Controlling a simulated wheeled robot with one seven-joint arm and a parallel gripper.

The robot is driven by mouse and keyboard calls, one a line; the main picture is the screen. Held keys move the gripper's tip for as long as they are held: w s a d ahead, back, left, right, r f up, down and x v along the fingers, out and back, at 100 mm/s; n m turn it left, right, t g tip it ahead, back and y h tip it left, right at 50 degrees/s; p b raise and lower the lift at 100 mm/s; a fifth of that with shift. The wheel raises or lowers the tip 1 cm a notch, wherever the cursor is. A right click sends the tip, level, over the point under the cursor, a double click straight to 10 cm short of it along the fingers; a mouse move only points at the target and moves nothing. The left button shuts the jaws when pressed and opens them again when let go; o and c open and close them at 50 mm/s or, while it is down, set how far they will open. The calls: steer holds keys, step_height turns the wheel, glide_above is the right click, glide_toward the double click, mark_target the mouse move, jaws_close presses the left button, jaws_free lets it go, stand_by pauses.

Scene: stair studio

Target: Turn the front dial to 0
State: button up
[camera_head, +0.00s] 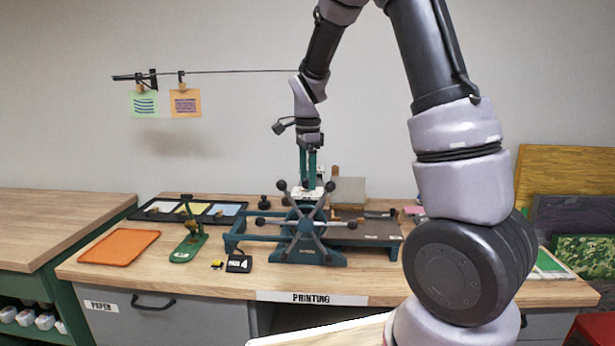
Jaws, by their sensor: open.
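A teal printing press (309,254) with a large dark spoked wheel (307,222) stands on the wooden bench. A small pale plate (296,192) with a reddish spot shows on top of the press, behind the wheel. I cannot clearly make out the front dial or its reading; the dial may be at this plate, partly hidden by my gripper. My gripper (308,182) points straight down over the press top, its two narrow fingers apart on either side of a thin gap. I cannot tell whether the fingertips touch anything.
An orange tray (119,247), a green hand tool (188,240) and a black tray of coloured sheets (160,212) lie left of the press. A small dark block (239,264) sits near the front. Prints (186,103) hang from a line above. My arm hides the bench's right part.

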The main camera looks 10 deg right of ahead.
jaws_close()
steer(key=shift+n, duration=0.3)
